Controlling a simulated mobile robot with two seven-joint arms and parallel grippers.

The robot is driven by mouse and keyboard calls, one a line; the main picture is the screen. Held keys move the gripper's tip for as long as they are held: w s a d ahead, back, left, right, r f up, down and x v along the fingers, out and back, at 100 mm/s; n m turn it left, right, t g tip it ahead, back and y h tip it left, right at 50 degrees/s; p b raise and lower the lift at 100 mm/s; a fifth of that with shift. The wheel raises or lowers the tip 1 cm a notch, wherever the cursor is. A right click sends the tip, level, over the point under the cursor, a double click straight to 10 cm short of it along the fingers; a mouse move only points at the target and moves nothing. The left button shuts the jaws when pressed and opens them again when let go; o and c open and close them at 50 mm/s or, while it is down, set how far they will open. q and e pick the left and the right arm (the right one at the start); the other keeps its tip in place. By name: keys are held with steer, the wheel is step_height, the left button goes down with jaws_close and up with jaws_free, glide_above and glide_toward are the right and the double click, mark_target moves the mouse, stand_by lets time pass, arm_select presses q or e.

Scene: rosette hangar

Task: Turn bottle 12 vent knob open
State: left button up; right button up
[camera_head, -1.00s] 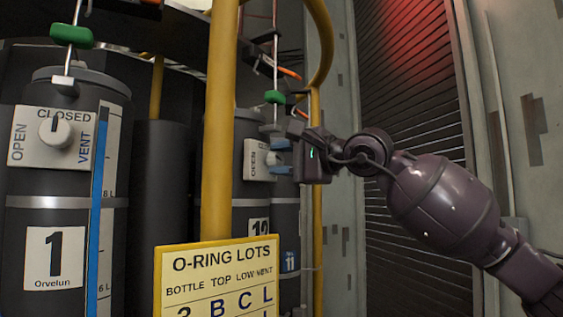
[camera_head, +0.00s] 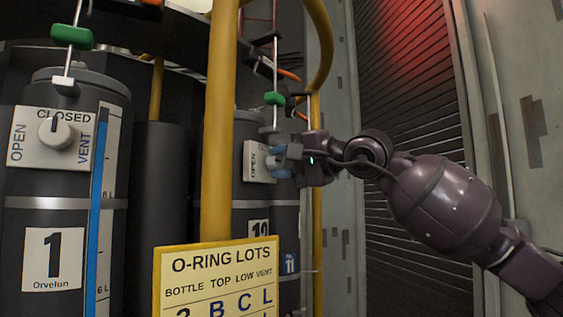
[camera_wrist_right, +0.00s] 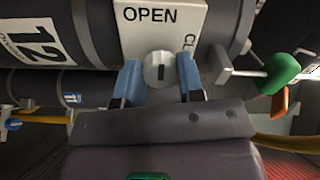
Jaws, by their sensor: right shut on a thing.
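Bottle 12 (camera_head: 245,200) stands behind the yellow post, its number label partly covered by the post and sign. Its white vent plate (camera_head: 250,152) faces my right gripper (camera_head: 283,160). In the right wrist view, the round white vent knob (camera_wrist_right: 161,71) sits on the plate between the two blue fingertips. My right gripper (camera_wrist_right: 160,78) is shut on the knob, one finger at each side. My left gripper is not in view.
Bottle 1 (camera_head: 60,240) stands at the left with its own knob (camera_head: 55,132) marked toward CLOSED. A yellow post (camera_head: 218,130) and the O-ring lots sign (camera_head: 215,270) stand in front of bottle 12. A green handle (camera_head: 274,98) hangs just above. A dark shutter (camera_head: 410,120) is at the right.

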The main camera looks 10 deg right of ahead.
steer(key=o, duration=0.9)
steer(key=shift+s+d, duration=0.1)
steer(key=b+v, duration=0.1)
steer(key=v, duration=0.9)
steer(key=shift+s+d, duration=0.15)
steer(key=shift+s, duration=0.05)
